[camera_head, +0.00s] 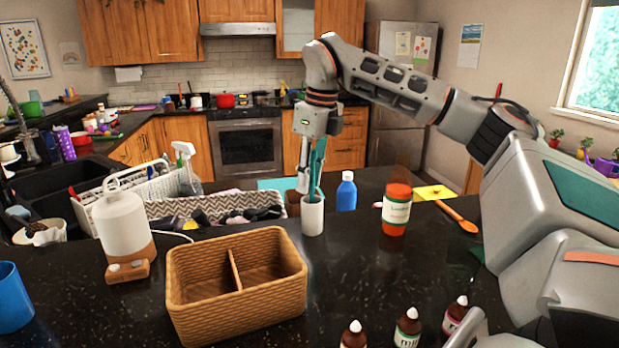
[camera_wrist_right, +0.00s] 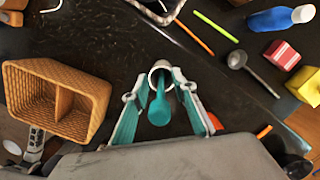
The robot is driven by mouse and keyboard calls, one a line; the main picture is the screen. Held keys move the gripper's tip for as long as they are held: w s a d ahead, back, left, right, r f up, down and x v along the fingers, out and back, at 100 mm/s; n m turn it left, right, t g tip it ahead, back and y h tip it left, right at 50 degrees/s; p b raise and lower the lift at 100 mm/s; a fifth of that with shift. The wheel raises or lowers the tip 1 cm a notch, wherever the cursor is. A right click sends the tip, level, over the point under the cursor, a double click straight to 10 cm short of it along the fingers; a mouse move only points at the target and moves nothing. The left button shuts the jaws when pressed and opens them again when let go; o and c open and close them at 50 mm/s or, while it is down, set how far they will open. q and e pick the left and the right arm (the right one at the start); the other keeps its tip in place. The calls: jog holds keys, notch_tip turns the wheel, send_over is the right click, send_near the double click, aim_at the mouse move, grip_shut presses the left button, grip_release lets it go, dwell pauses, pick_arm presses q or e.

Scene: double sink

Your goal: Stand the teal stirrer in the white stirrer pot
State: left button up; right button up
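The white stirrer pot (camera_head: 312,218) stands upright on the dark counter, right of the wicker basket. The teal stirrer (camera_wrist_right: 159,110) shows in the right wrist view with its broad end toward the camera and its shaft running down into the pot's mouth (camera_wrist_right: 160,66). My right gripper (camera_head: 311,165) points down just above the pot. In the right wrist view its two fingers (camera_wrist_right: 160,103) stand apart on either side of the stirrer, with visible gaps. The stirrer's lower end is hidden inside the pot.
A two-part wicker basket (camera_head: 205,310) and a white dispenser (camera_head: 123,225) stand left. A blue bottle (camera_head: 346,193) and an orange-capped jar (camera_head: 396,210) stand close right of the pot. Small dropper bottles (camera_head: 408,328) line the front edge. A wooden spoon (camera_head: 457,217) lies right.

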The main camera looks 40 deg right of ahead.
notch_tip(320, 180, up, 12)
jog(key=s, duration=0.1)
jog(key=shift+s+d, duration=0.25)
jog(key=shift+s, duration=0.1)
jog(key=shift+s+f, duration=0.1)
jog(key=shift+f, duration=0.05)
dwell(0.9)
